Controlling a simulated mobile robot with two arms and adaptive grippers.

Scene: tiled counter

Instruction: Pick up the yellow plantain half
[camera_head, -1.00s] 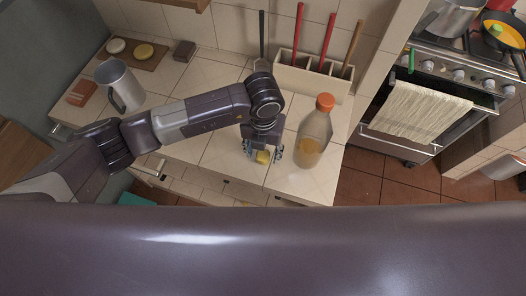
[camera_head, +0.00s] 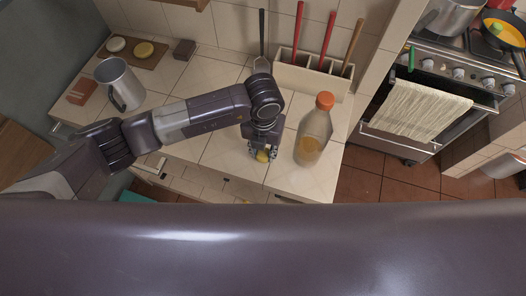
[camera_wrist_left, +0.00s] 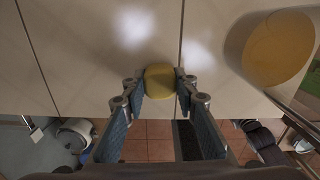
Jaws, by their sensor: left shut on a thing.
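The yellow plantain half (camera_head: 262,156) is on the tiled counter near its front edge, mostly hidden under my left gripper in the head view. My left gripper (camera_head: 261,154) points down and is shut on it. In the left wrist view the plantain half (camera_wrist_left: 160,82) is a rounded yellow piece between the fingertips of my left gripper (camera_wrist_left: 159,90), with a finger against each side. I cannot tell whether it is lifted off the counter. My right gripper is not in view.
A bottle with an orange cap (camera_head: 314,135) stands close to the right of the gripper. A wooden box with several handles (camera_head: 308,80) is behind. A metal mug (camera_head: 120,84) and a board with round pieces (camera_head: 137,56) are at the left.

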